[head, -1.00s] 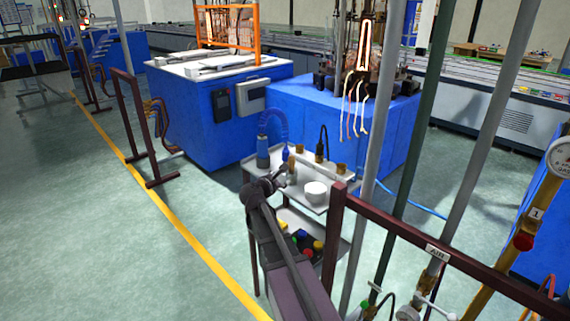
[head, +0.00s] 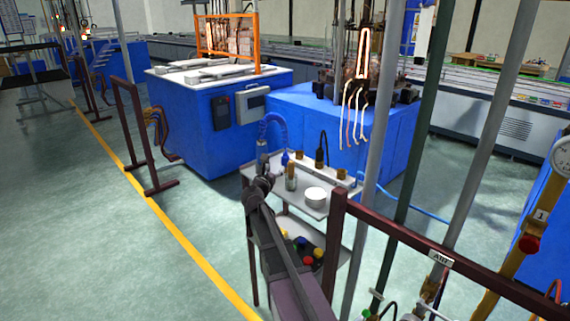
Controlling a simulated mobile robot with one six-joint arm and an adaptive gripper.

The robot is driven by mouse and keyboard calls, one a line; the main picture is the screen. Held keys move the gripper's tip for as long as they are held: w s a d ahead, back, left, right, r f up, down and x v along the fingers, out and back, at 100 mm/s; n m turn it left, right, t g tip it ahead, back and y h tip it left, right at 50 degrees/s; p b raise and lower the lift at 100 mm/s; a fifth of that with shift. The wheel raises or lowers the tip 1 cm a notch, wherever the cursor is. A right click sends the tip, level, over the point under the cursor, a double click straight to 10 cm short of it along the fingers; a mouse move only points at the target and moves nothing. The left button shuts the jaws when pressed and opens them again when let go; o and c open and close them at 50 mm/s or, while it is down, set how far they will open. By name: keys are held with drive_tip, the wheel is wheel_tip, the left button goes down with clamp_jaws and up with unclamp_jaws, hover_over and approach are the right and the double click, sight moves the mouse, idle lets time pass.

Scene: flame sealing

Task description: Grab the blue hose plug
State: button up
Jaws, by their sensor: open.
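The blue hose plug (head: 285,158) stands at the back left of the small grey cart in the head view. Its ribbed blue hose (head: 274,119) arches up and over to the left. My gripper (head: 262,165) is at the cart's back left corner, open, in front of the hose's left end. It overlaps the lower part there in the picture. The fingers are small and dark, and I cannot tell whether they touch or surround anything.
The cart's top (head: 316,212) also holds a white bowl (head: 315,196), a metal cup with a wooden-handled tool (head: 291,178) and a black-cabled plug (head: 321,152). A dark red rail (head: 400,233) and grey poles stand at the right. Open floor lies left.

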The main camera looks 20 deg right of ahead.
sight(285, 154)
drive_tip(key=x, duration=0.8)
drive_tip(key=shift+w+d, duration=0.1)
drive_tip(key=shift+x, duration=2.55)
drive_tip(key=shift+w+f, duration=0.1)
clamp_jaws()
